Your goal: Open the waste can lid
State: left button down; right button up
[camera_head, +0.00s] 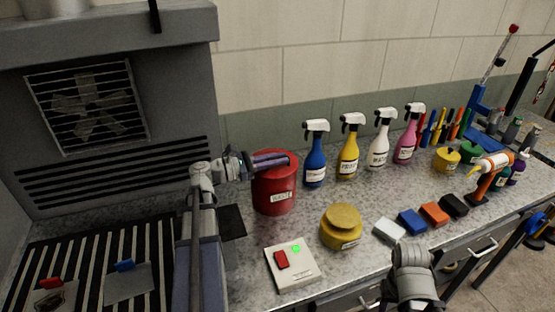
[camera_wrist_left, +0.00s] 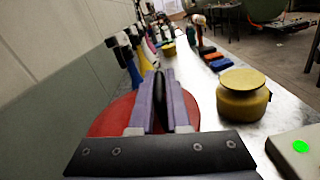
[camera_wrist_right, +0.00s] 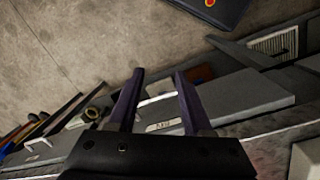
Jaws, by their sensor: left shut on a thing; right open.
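The red waste can (camera_head: 275,194) stands on the speckled counter, its label facing front. Its round red lid (camera_head: 270,165) is on top and looks closed. My left gripper (camera_head: 285,160) is over the lid, its purple fingers lying across the top. In the left wrist view the fingers (camera_wrist_left: 160,100) are close together around a dark piece (camera_wrist_left: 158,88) above the red lid (camera_wrist_left: 112,118); it looks like the lid's handle. My right gripper (camera_wrist_right: 155,85) is open and empty, away from the can, over the counter's front edge and drawers.
A yellow pot (camera_head: 341,228) and a white switch box (camera_head: 291,266) with a red switch and green light stand in front of the can. Several spray bottles (camera_head: 316,155) stand right of it. A grey vent cabinet (camera_head: 170,110) is at left.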

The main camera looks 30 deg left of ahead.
pick_arm(q)
jog(key=shift+r, duration=0.1)
dwell(0.3)
jog(key=shift+w+a+r+n+p, duration=0.15)
jog(key=shift+r+n+p, duration=0.15)
jog(key=shift+r+p, duration=0.1)
jog(key=shift+w+a+r+n+p, duration=0.1)
jog(key=shift+a+r+n+p, duration=0.05)
jog(key=shift+r+n+p, duration=0.2)
jog(key=r+n+p, duration=0.1)
jog(key=w+a+r+n+p, duration=0.2)
jog(key=r+n+p, duration=0.1)
jog(key=shift+a, duration=0.15)
jog(key=w+a+r+n+p, duration=0.2)
jog(key=w+a+n, duration=0.2)
jog(key=w+a, duration=0.1)
jog(key=shift+w+a+r+p, duration=0.3)
jog(key=shift+a+r+p, duration=0.1)
jog(key=shift+a, duration=0.45)
jog(key=c, duration=0.9)
grip_release()
jog(key=shift+w+a+f, duration=0.15)
